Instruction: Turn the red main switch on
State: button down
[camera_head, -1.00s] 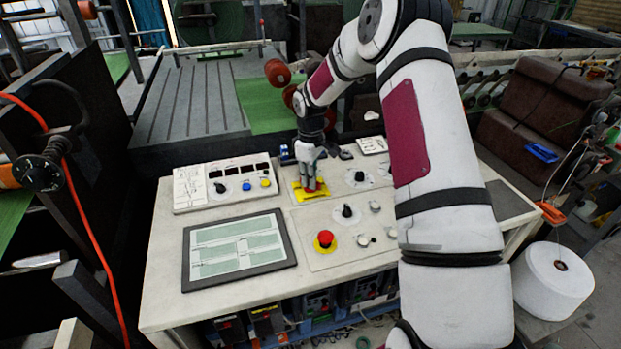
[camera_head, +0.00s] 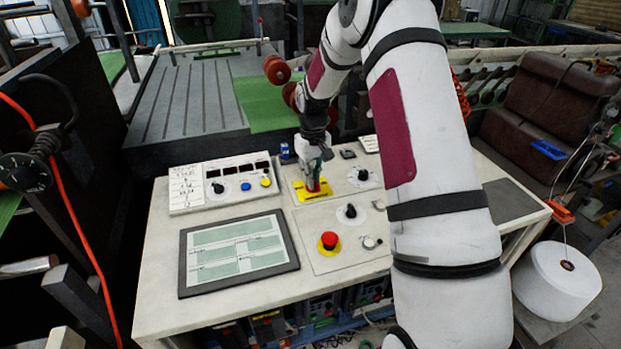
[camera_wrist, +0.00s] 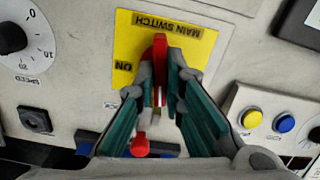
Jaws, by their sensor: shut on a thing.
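The red main switch (camera_wrist: 160,62) stands on a yellow plate (camera_wrist: 124,48) marked MAIN SWITCH and ON. In the wrist view its handle runs up and down the picture, and ON lies to its left. My gripper (camera_wrist: 161,85) has its teal fingers on both sides of the red handle, shut on it; the fingers hide its lower part. In the head view my gripper (camera_head: 317,168) comes down from above onto the switch (camera_head: 313,184), on the yellow plate (camera_head: 300,192) at the back of the console.
A red emergency button (camera_head: 328,241) and a black knob (camera_head: 350,211) sit in front of the switch. A meter box (camera_head: 200,200) and a tablet-like screen (camera_head: 288,260) lie to the left. A speed dial (camera_wrist: 22,45) is beside the plate.

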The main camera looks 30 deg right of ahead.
jog(key=m+b, duration=0.2)
jog(key=m, duration=0.3)
jog(key=shift+w+f+m, duration=0.1)
jog(key=shift+m, duration=0.2)
jog(key=m+b, duration=0.2)
jog(key=m, duration=0.3)
jog(key=shift+m, duration=0.3)
jog(key=c, duration=1.7)
grip_release()
notch_tip(320, 180, up, 12)
jog(key=shift+r, duration=0.1)
